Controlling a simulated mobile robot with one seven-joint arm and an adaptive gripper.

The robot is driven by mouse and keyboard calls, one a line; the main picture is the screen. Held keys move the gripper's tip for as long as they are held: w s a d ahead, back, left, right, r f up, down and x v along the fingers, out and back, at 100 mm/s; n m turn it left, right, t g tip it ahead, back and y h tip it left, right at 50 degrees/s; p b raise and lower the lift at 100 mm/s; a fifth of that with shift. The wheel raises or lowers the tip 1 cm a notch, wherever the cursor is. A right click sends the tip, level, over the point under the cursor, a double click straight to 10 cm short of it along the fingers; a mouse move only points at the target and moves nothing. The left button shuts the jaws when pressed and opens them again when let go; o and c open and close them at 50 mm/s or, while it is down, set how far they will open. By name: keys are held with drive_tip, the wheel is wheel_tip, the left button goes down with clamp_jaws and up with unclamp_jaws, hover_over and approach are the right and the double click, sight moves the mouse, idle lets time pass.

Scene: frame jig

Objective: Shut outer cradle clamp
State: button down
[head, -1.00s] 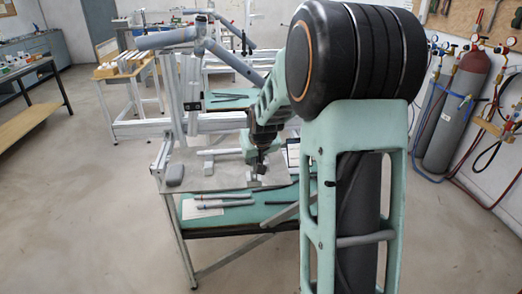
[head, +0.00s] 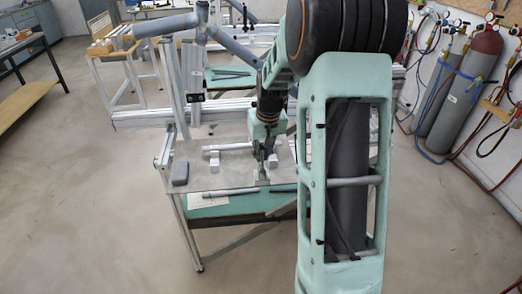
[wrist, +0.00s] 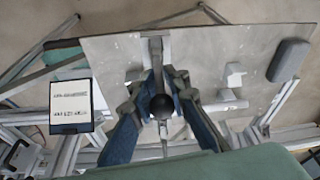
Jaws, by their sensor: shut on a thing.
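My gripper (wrist: 162,82) is shut on the clamp handle, which has a black ball knob (wrist: 162,107) between the fingers in the wrist view. A grey bar (wrist: 156,48) of the clamp runs out past the fingertips over the plate. In the head view my gripper (head: 262,168) points down at the near part of the jig plate (head: 215,177). The fingers hide much of the clamp, and I cannot tell how far its arm is swung.
White cradle blocks (wrist: 235,75) stand beside the gripper on the plate. A grey rounded pad (head: 180,173) lies at the plate's left end. Metal rails and tubes (head: 195,70) rise behind the plate.

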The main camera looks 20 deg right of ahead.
drive_tip(key=c, duration=2.1)
unclamp_jaws()
drive_tip(key=shift+f, duration=0.1)
drive_tip(key=v, duration=1.2)
